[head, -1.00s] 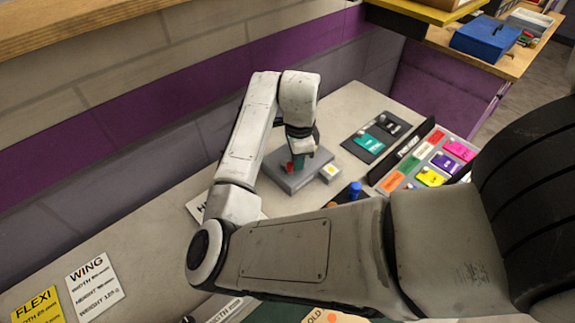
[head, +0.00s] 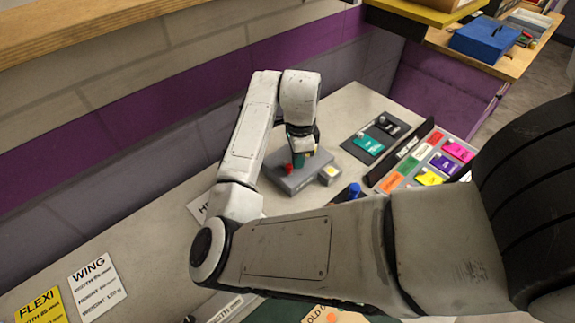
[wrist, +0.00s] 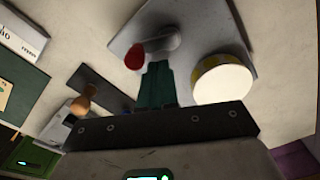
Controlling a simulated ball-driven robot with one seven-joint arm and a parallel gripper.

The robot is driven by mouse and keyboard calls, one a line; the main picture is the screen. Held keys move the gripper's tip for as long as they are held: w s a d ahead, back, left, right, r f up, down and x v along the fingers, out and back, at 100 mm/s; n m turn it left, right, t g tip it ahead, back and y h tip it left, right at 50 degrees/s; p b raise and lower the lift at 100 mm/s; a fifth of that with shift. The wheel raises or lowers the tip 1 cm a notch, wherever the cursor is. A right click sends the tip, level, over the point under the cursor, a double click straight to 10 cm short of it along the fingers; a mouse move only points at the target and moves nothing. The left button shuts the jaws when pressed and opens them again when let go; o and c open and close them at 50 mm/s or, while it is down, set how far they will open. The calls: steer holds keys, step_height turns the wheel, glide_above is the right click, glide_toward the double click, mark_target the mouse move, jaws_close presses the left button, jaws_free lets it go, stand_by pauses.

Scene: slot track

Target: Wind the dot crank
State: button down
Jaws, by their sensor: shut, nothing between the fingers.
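The crank stands on a grey base (head: 283,178) on the bench in the head view. Its red knob (head: 289,169) shows just left of my gripper (head: 299,161). In the wrist view the red knob (wrist: 134,56) sits at the end of a short grey crank arm (wrist: 163,43) on the grey plate (wrist: 205,18). My gripper's teal fingers (wrist: 157,68) are shut and empty, beside the knob and low over the base. I cannot tell whether they touch the knob.
A dark panel with teal and black pieces (head: 376,138) and a rack of coloured tags (head: 430,165) lie to the right. A blue knob (head: 355,188) stands nearby. A pale disc with a yellow rim (wrist: 222,78) is close right of my fingers in the wrist view.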

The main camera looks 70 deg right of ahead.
step_height(320, 180, up, 6)
steer(key=p, duration=0.5)
steer(key=shift+r, duration=0.2)
stand_by(0.6)
